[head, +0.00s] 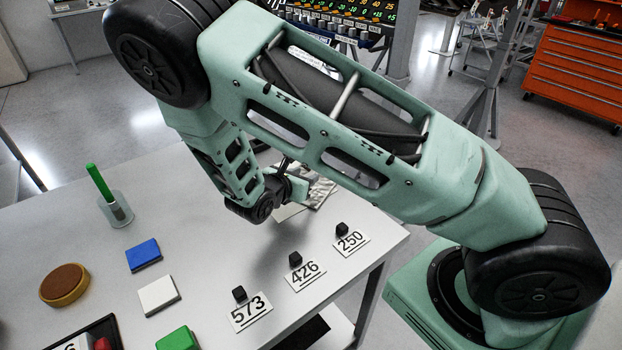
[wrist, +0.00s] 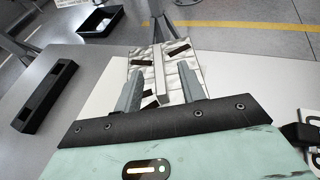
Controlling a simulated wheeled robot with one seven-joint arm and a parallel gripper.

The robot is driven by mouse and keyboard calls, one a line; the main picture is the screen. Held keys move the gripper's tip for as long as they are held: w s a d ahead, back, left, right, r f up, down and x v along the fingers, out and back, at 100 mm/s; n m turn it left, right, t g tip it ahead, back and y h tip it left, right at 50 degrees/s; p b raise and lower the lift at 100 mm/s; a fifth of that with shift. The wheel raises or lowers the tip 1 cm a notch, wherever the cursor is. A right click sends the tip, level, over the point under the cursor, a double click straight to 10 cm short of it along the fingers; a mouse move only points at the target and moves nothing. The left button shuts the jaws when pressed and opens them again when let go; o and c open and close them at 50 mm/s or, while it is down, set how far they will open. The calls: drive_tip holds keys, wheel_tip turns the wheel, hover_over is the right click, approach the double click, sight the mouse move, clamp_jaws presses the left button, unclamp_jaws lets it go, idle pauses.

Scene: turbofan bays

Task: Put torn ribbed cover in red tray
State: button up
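A silvery, ribbed cover with dark strips and a raised pale bar along its middle lies on the table in the wrist view (wrist: 178,72). In the head view a part of the cover (head: 320,193) shows behind my arm; the rest is hidden. Whether it is torn is too small to tell. My gripper (wrist: 160,84) has its two fingers apart, one on each side of the raised bar, with gaps visible. Whether the fingertips touch the cover I cannot tell. In the head view my gripper (head: 298,188) is mostly hidden by my arm. No red tray is visible.
Number plates 573 (head: 252,312), 426 (head: 306,274) and 250 (head: 352,243) with black blocks line the table's right edge. A blue block (head: 143,254), white block (head: 158,295) and cup (head: 117,210) stand left. A black rack (wrist: 45,95) and black tray (wrist: 100,22) show in the wrist view.

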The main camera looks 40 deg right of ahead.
sight(313, 171)
drive_tip(key=shift+p+x, duration=0.95)
drive_tip(key=shift+x, duration=1.8)
drive_tip(key=shift+w+a+f, duration=0.15)
clamp_jaws()
